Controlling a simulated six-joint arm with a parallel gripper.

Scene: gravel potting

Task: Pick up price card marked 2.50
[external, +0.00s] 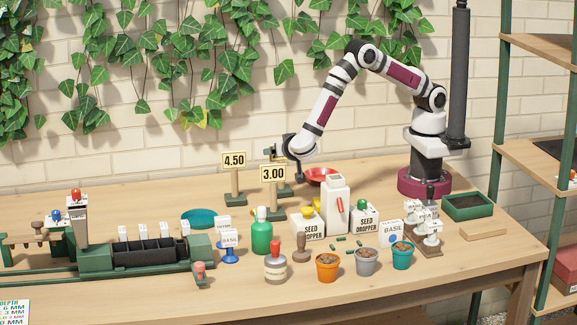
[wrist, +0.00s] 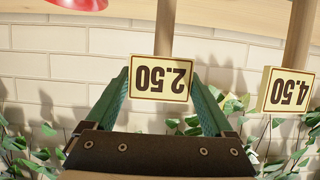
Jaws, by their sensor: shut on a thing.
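The price card marked 2.50 (wrist: 160,78) is cream with a dark border and sits on a wooden post; it appears upside down in the wrist view. My gripper (wrist: 161,84) has its green fingers on both sides of this card and is shut on it. In the external view my gripper (external: 280,151) is behind the 3.00 card (external: 273,174), which hides most of the 2.50 card. I cannot tell whether its stand touches the table.
The 4.50 card (external: 234,160) stands close to the left; it also shows in the wrist view (wrist: 289,91). A red dish (external: 320,175) lies just right of my gripper. The brick wall is close behind.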

